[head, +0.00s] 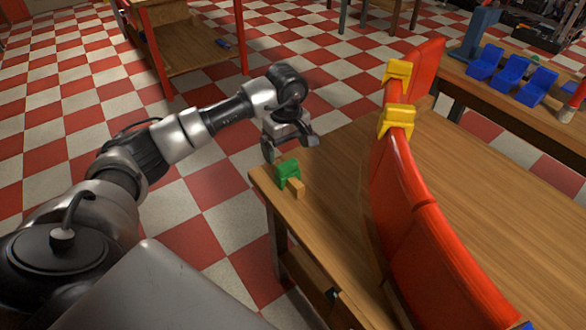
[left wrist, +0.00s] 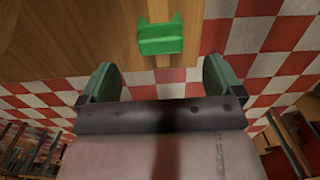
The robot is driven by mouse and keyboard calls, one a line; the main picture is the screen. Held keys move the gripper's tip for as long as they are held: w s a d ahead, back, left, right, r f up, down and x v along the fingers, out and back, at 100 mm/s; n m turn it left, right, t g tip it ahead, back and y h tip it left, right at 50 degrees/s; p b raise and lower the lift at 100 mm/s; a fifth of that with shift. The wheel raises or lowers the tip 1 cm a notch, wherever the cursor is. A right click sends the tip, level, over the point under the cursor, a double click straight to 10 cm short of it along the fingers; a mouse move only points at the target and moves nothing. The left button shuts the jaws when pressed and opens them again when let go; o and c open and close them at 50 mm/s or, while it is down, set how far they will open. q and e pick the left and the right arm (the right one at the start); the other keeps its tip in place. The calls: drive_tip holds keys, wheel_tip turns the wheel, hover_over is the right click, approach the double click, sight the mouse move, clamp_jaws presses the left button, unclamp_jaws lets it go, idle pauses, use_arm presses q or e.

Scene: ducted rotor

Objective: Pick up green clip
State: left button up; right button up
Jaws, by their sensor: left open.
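My right gripper is not in view.
A tall red curved panel (head: 400,190) stands on the wooden table (head: 335,190), with yellow clips (head: 397,121) on its edge. Blue parts (head: 510,72) sit on another table at the back right. Checkered floor lies left of the table.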

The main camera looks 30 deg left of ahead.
sight(287, 163)
use_arm(q)
drive_tip(key=shift+f, duration=1.3)
wheel_tip(287, 163, down, 4)
drive_tip(key=shift+s+d+r, duration=0.1)
drive_tip(key=shift+r, duration=0.1)
drive_tip(key=shift+f, duration=0.55)
drive_tip(key=shift+c, duration=0.5)
drive_tip(key=c, duration=0.9)
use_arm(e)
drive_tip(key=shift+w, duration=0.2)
use_arm(q)
drive_tip(key=shift+r, duration=0.1)
